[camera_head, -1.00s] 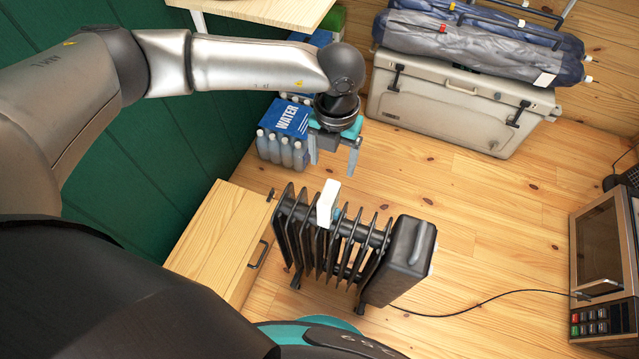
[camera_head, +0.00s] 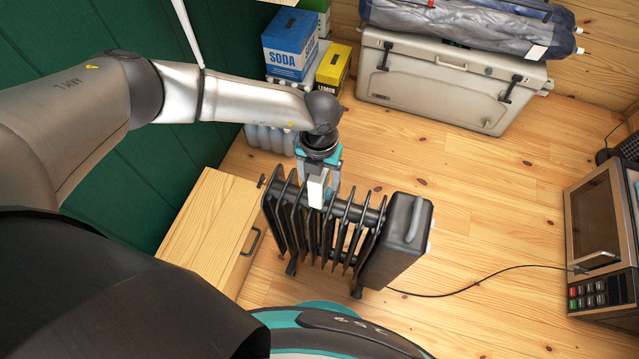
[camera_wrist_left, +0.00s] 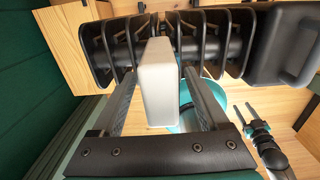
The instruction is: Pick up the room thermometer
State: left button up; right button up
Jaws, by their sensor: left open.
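The room thermometer is a plain white upright block (camera_head: 316,190) standing on top of the black finned radiator (camera_head: 408,240). The wrist view shows it as a pale block (camera_wrist_left: 158,85) between the fingers. My left gripper (camera_wrist_left: 162,95) is open, with one finger on each side of the thermometer. A gap shows on both sides, wider on the right. In the head view my left gripper (camera_head: 322,182) is over the radiator's left half, partly hidden by the thermometer.
A wooden cabinet (camera_head: 207,222) stands left of the radiator. Behind are drink packs (camera_head: 290,45) and a grey cooler (camera_head: 445,85). A microwave (camera_head: 598,235) is at the right, with a black cable on the floor. The wooden floor (camera_head: 490,200) between is clear.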

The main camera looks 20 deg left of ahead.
pick_arm(q)
jog(key=shift+f, duration=0.3)
grip_shut()
dwell(0.5)
